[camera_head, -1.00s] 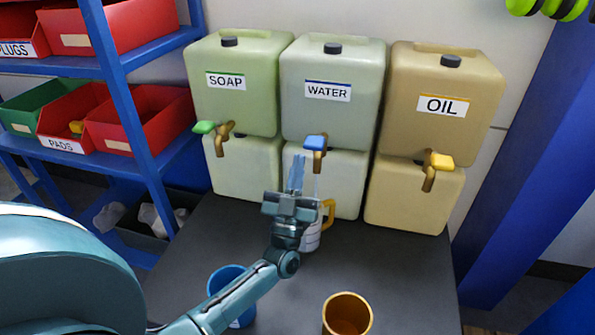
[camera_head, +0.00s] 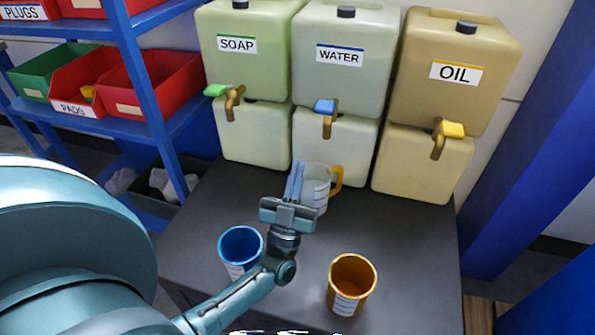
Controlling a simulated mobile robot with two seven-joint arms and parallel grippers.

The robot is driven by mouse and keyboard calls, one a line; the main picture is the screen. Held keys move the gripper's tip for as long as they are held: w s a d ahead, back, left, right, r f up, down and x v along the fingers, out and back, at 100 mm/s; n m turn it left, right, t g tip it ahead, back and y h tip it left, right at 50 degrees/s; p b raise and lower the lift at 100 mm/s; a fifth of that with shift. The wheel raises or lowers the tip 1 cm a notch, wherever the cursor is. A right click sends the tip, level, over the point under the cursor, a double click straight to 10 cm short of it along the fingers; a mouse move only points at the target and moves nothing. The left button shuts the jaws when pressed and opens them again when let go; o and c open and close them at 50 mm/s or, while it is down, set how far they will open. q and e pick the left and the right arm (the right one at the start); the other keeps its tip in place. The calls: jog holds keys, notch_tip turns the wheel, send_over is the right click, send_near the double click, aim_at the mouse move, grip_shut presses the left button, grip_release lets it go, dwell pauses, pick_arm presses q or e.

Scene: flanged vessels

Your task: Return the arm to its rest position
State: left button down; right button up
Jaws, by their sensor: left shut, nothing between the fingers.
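My left gripper (camera_head: 296,180) is shut and empty. It points away from me above the dark table (camera_head: 400,240), its fingertips in front of the left side of a clear measuring jug (camera_head: 318,192). The jug has a yellow-orange handle (camera_head: 337,178) and stands below the WATER tap (camera_head: 327,120); my gripper hides part of it. I cannot tell whether the fingers touch the jug. My left arm comes in from the lower left. My right gripper is not in view.
A blue cup (camera_head: 240,248) stands left of my left wrist, and an orange cup (camera_head: 352,285) to its right. SOAP (camera_head: 250,60), WATER (camera_head: 350,75) and OIL (camera_head: 450,90) containers line the back. A blue shelf (camera_head: 150,100) with bins is at left. The table's right side is clear.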

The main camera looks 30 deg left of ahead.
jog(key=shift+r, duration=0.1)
